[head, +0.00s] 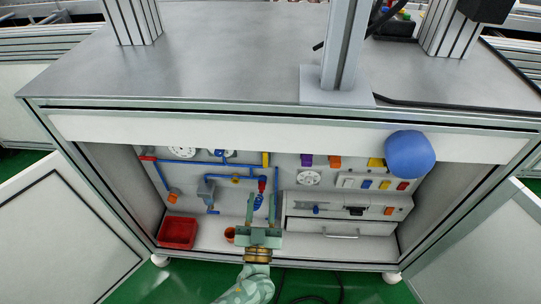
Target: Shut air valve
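The air valve is most likely the blue handle (258,202) below a red fitting (262,184), on blue pipework at the back of the open cabinet under the table. My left gripper (260,203) reaches into the cabinet from below. Its two green fingers are apart, one on each side of the blue handle in the picture. I cannot tell whether they touch it. The handle looks tilted. My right gripper is not in view.
A red bin (178,233) stands at the cabinet's left. A drawer unit (342,213) is right of the gripper, and an orange-brown cup (230,234) is close on its left. A rounded blue object (410,155) is at the upper right. Both cabinet doors stand open.

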